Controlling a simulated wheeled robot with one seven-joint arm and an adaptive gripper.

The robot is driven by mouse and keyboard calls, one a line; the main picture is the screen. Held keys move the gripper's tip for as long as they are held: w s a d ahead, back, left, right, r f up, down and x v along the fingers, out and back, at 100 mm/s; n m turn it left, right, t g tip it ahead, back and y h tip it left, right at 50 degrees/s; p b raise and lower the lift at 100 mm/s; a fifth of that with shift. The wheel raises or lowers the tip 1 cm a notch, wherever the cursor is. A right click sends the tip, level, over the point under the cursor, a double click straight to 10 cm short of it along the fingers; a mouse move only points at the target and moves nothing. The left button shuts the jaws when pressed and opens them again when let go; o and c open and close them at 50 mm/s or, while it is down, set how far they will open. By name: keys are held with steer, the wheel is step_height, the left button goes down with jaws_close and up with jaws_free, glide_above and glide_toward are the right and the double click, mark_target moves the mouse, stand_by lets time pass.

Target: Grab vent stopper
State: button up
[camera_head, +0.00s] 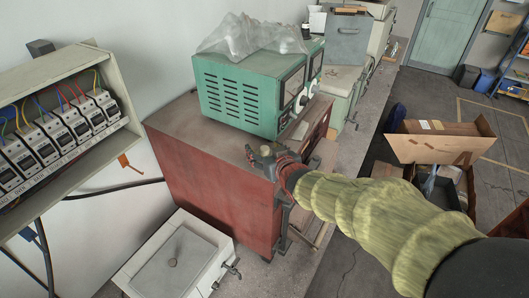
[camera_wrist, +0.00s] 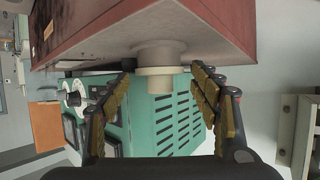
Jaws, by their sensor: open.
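The vent stopper (camera_wrist: 160,72) shows in the wrist view as a pale, short cylinder with a wider flange. It sits on the face of the red cabinet (camera_wrist: 215,22), which is at the top of that view.
A green power unit (camera_head: 255,90) with clear plastic (camera_head: 245,38) on it stands on the cabinet behind my gripper. A breaker box (camera_head: 60,125) is on the wall at left. An open cardboard box (camera_head: 440,148) is at right.

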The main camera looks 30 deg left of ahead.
steer(key=c, duration=0.3)
steer(key=shift+s, duration=0.1)
steer(key=c, duration=1.2)
steer(key=shift+f, duration=0.1)
